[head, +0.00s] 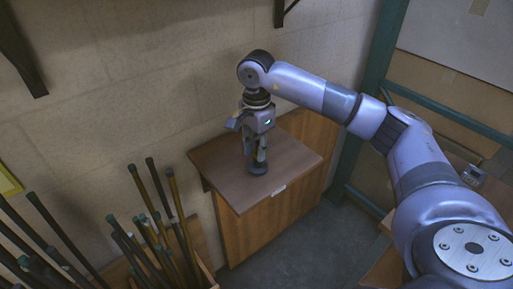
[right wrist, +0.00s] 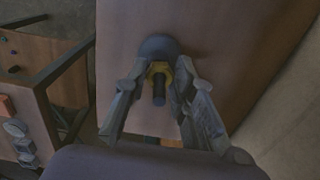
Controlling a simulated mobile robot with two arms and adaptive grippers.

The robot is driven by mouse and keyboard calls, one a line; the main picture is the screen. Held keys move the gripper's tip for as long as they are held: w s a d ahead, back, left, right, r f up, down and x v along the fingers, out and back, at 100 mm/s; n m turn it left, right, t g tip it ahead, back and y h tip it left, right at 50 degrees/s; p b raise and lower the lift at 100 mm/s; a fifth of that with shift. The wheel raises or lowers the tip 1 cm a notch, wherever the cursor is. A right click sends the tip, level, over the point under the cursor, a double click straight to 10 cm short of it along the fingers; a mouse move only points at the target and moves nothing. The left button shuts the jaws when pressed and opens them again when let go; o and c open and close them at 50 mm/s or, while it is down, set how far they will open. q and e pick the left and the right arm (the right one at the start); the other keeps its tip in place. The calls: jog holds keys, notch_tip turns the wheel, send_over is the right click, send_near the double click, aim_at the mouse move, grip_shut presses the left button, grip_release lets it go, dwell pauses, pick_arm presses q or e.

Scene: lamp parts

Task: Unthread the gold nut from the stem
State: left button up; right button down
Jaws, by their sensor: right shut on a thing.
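The gold nut (right wrist: 159,69) sits around the dark stem (right wrist: 159,92) in the right wrist view. The stem stands on a round dark base (right wrist: 158,46), which also shows in the head view (head: 258,168) on top of a small wooden cabinet. My right gripper (head: 257,160) points straight down over the base. In the right wrist view its two fingers (right wrist: 160,78) are closed on opposite sides of the nut. The fingers hide the nut and most of the stem in the head view. My left gripper is in neither view.
The wooden cabinet (head: 215,160) stands against the wall, its top otherwise clear. Several dark rods (head: 150,235) stand upright in a box at the lower left. A green metal frame (head: 365,125) rises to the right. Dark brackets (head: 22,60) hang on the wall above.

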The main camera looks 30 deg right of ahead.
jog(key=shift+n+b, duration=0.45)
jog(key=shift+n, duration=0.65)
jog(key=n+b, duration=0.1)
jog(key=n, duration=0.2)
jog(key=shift+s+d+n, duration=0.1)
jog(key=shift+n, duration=0.8)
jog(key=n, duration=0.2)
jog(key=shift+n+b, duration=0.3)
jog(key=shift+b, duration=0.1)
jog(key=n, duration=0.4)
jog(key=shift+d+r+b, duration=0.1)
jog(key=shift+b, duration=0.2)
jog(key=shift+s, duration=0.1)
